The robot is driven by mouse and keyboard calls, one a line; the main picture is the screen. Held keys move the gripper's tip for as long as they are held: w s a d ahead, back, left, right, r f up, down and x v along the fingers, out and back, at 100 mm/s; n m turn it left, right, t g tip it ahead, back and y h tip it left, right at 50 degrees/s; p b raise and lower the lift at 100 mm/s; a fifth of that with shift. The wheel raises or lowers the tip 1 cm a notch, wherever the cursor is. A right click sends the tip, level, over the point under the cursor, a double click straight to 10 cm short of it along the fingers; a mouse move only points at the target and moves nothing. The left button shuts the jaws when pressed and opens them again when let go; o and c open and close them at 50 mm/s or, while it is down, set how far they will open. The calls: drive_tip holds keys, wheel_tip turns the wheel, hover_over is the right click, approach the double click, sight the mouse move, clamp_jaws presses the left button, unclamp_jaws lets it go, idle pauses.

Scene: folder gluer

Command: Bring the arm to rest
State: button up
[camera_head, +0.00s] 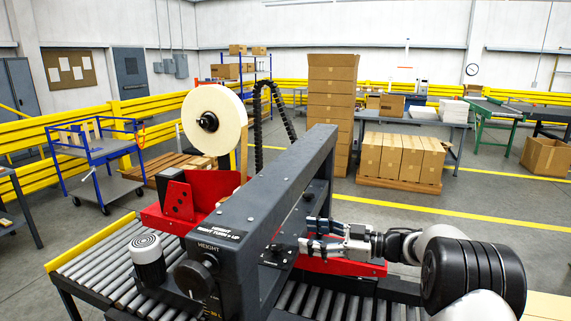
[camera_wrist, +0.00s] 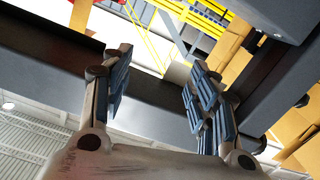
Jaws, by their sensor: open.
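My gripper (camera_head: 318,236) is at the right side of the machine's dark beam, with its fingers pointing left toward it. In the wrist view my gripper (camera_wrist: 158,95) has its two blue-padded fingers well apart, with nothing between them. The dark machine beam (camera_head: 262,205) carries a "HEIGHT" label and a black knob (camera_head: 194,279). The fingers look close to the beam; I cannot tell whether they touch it. My arm reaches in from the right, above the rollers.
A red tape head with a large tape roll (camera_head: 214,120) stands behind the beam. Grey rollers (camera_head: 100,268) run under it. Stacked cartons (camera_head: 332,110) and a pallet of boxes (camera_head: 402,160) stand behind. A blue cart (camera_head: 95,150) is at left. Open floor lies at right.

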drive_tip(key=w+d+r+m+t+h, duration=0.2)
drive_tip(key=r+m+t+h, duration=0.15)
drive_tip(key=r, duration=0.35)
drive_tip(key=w+d+r+m+t+h, duration=0.1)
drive_tip(key=w+r+m+t+h, duration=0.15)
drive_tip(key=r+t, duration=0.35)
drive_tip(key=s+d+r+m+h, duration=0.5)
drive_tip(key=s+d+h, duration=0.2)
drive_tip(key=h, duration=0.2)
drive_tip(key=s+d+f+m+g+h, duration=0.1)
drive_tip(key=s+f+m+g+h, duration=0.1)
drive_tip(key=s, duration=0.6)
drive_tip(key=s+d+f+m+g+h, duration=0.2)
drive_tip(key=s+f, duration=0.1)
drive_tip(key=s, duration=0.5)
drive_tip(key=s+a+f+g+y, duration=0.1)
drive_tip(key=s+f, duration=0.3)
drive_tip(key=s, duration=0.4)
drive_tip(key=s+a+f+m+g+y, duration=0.1)
drive_tip(key=s+a+f+g, duration=0.2)
drive_tip(key=s, duration=0.5)
drive_tip(key=s+a+f+g, duration=0.2)
drive_tip(key=s+f, duration=0.3)
drive_tip(key=s, duration=0.3)
drive_tip(key=shift+s+a+m+y, duration=0.15)
drive_tip(key=shift+s+m+y, duration=0.15)
drive_tip(key=shift+y, duration=0.1)
drive_tip(key=shift+f+g, duration=0.1)
drive_tip(key=shift+g, duration=0.15)
